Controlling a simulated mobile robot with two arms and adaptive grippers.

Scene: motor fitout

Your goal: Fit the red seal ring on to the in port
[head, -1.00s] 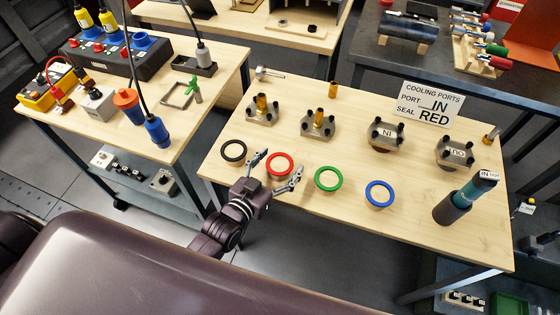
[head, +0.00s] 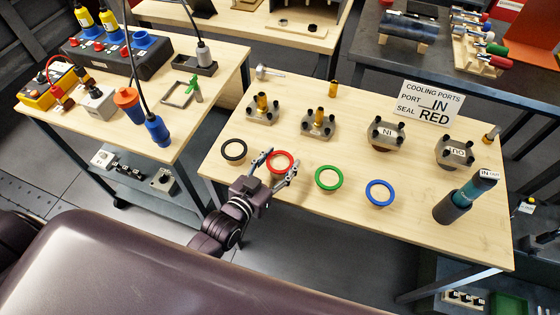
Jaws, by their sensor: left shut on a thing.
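The red seal ring (head: 281,153) is at the left part of the wooden table, between the black and green rings. My left gripper (head: 272,162) is shut on it, one finger on either side. I cannot tell whether the ring is clear of its stand. The in port (head: 387,134) is a grey metal flange with dark corner studs, and its IN label appears upside down. It stands further back and to the right of the gripper, with no ring visible on it. My right gripper is not in view.
Black (head: 233,150), green (head: 328,178) and blue (head: 380,193) rings share the row. A second labelled flange (head: 456,151) and two brass-fitted flanges stand behind. A sign (head: 428,104) reads port IN, seal RED.

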